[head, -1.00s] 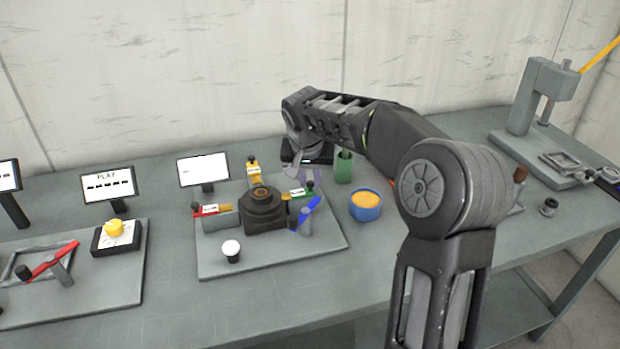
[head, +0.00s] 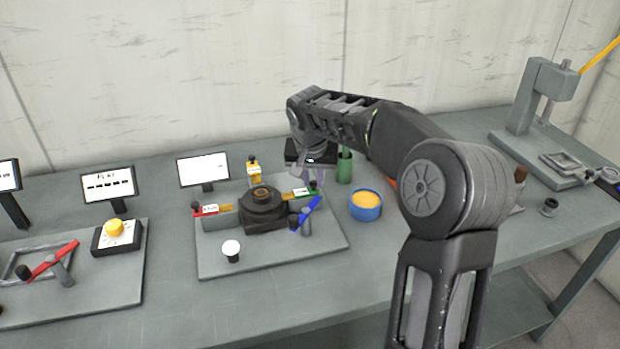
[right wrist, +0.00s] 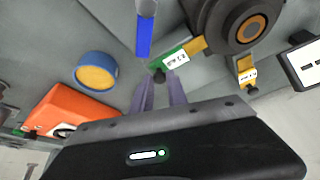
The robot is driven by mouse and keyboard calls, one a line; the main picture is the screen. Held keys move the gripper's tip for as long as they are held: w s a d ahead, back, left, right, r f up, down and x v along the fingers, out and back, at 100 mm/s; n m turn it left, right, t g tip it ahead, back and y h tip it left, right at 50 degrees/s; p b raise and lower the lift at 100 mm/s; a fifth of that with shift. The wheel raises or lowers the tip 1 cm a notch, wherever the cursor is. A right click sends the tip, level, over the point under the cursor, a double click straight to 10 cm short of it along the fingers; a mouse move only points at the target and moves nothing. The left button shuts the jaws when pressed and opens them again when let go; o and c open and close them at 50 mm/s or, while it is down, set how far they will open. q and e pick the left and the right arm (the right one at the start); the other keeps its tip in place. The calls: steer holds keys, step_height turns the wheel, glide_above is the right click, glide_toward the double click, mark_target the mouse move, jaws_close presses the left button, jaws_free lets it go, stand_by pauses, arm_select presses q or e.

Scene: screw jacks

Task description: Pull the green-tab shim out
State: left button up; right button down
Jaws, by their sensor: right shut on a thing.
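The green-tab shim (head: 300,193) sits on the right side of the dark round jack (head: 262,200), with a white label and a black knob. In the right wrist view the shim (right wrist: 176,58) has its yellow end against the jack (right wrist: 236,24). My right gripper (right wrist: 161,80) is shut on the knob end of the shim, its two pale fingers either side. In the head view the right gripper (head: 313,178) is partly hidden by its own wrist. My left gripper is not in view.
A blue lever (head: 308,212) stands close beside the green tab. A red-tab shim (head: 208,209) and a yellow-tab shim (head: 253,168) sit on the jack's other sides. A blue-rimmed bowl (head: 366,204) and a green cup (head: 345,166) stand to the right.

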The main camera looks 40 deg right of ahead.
steer(key=d, duration=0.1)
steer(key=s+d, duration=0.1)
steer(key=d, duration=0.1)
steer(key=c, duration=1.3)
jaws_free()
steer(key=v, duration=0.8)
steer(key=shift+b, duration=0.35)
steer(key=shift+s+f, duration=0.1)
steer(key=shift+f, duration=0.05)
